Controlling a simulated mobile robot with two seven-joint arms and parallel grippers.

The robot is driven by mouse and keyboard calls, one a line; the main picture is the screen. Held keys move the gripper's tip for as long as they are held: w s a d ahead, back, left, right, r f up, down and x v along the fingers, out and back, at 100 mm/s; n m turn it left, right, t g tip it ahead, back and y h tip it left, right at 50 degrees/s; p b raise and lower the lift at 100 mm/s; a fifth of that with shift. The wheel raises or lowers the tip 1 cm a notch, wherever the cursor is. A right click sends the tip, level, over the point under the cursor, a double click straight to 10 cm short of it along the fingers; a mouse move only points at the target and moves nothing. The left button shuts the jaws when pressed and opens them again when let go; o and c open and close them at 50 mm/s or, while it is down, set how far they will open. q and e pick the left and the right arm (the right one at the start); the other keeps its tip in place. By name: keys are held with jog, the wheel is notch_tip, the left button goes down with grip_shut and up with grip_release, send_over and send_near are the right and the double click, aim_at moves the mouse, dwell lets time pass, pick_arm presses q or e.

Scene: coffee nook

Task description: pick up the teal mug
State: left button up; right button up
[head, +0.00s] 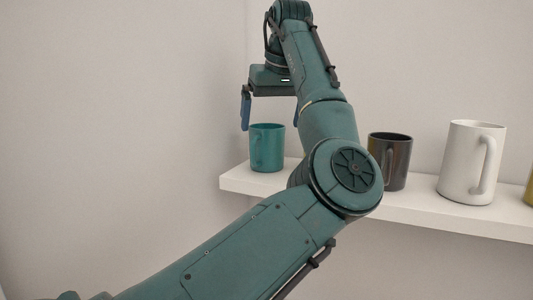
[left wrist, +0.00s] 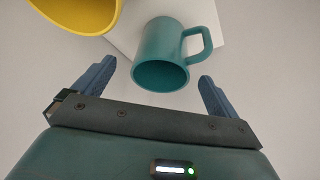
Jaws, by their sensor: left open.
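The teal mug (head: 267,149) stands upright near the left end of the white shelf, its handle toward the camera's left. My left gripper (head: 271,124) is above it, open and pointing down, with its blue fingertips at about rim height. In the left wrist view the teal mug (left wrist: 163,50) shows its open rim toward me and its handle to the right. The fingertips of the left gripper (left wrist: 157,72) lie to either side of the rim, apart from it, with nothing held. My right gripper is not in view.
The white shelf (head: 440,217) runs right along the wall. A dark mug (head: 399,160) and a larger white mug (head: 464,165) stand on it. A yellow container (left wrist: 82,12) is close beside the teal mug, mostly hidden by my arm in the head view. Another yellow thing (head: 529,187) is cut off at right.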

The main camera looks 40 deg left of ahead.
aim_at(266, 144)
pick_arm(q)
jog(key=x, duration=0.3)
jog(key=p+x, duration=0.1)
jog(key=x, duration=0.3)
jog(key=shift+a+f, duration=0.1)
jog(key=shift+a, duration=0.2)
jog(key=c, duration=1.3)
